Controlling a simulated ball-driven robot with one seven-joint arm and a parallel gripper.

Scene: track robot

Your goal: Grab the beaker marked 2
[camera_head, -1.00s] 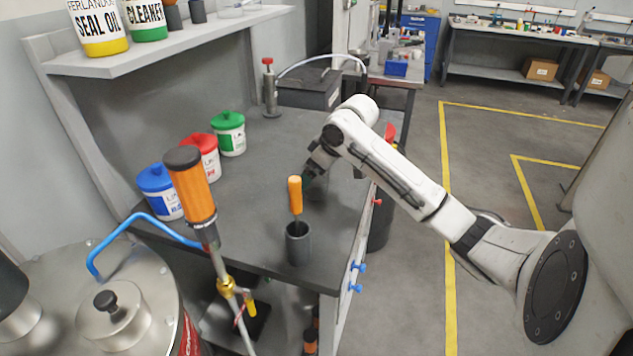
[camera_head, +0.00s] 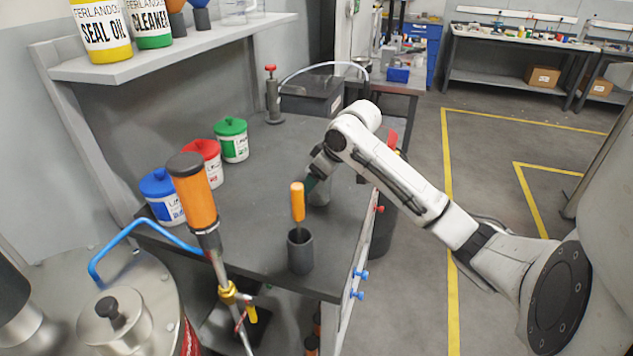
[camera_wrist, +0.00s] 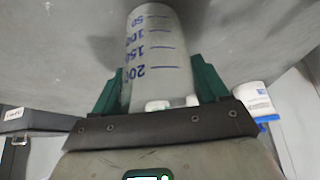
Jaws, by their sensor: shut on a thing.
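A clear beaker (camera_wrist: 155,58) with blue volume marks up to 200 shows upside down in the wrist view. No separate mark 2 can be read on it. My gripper (camera_wrist: 160,85) has its green fingers on both sides of the beaker and is shut on it. In the head view the beaker (camera_head: 321,192) is a faint grey shape beside my gripper (camera_head: 314,178), above the dark bench (camera_head: 255,200). I cannot tell whether its base touches the bench top.
A grey cup (camera_head: 300,254) holding an orange-handled tool (camera_head: 298,202) stands close in front of my gripper. Blue (camera_head: 160,197), red (camera_head: 208,163) and green (camera_head: 232,140) lidded jars line the bench's left side. A shelf (camera_head: 180,45) hangs above.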

